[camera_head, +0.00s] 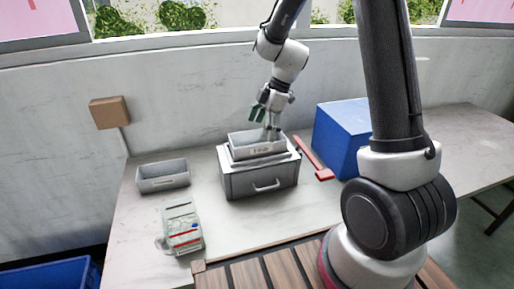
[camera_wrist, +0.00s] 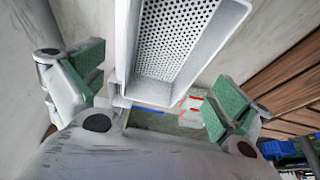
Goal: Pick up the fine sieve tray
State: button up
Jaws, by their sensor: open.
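A light grey tray (camera_head: 258,151) with a small label sits on top of a grey box with a drawer handle. The label is too small to read. In the wrist view the tray (camera_wrist: 126,40) shows a perforated, sieve-like floor and raised walls. My gripper (camera_head: 267,126) is over the tray's back part, pointing down. In the wrist view my gripper (camera_wrist: 160,85) is open, with its green-padded fingers on either side of the tray's near end. Gaps show between the pads and the tray walls. It holds nothing.
The grey drawer box (camera_head: 262,182) stands mid-table. Another grey tray (camera_head: 163,181) and a labelled package (camera_head: 182,230) lie to its left. A red bar (camera_head: 312,158) and a large blue box (camera_head: 340,138) are close on the right.

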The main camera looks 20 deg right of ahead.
aim_at(257, 137)
jog(key=x, duration=0.3)
jog(key=shift+f, duration=0.2)
jog(key=c, duration=1.1)
jog(key=shift+o, duration=0.2)
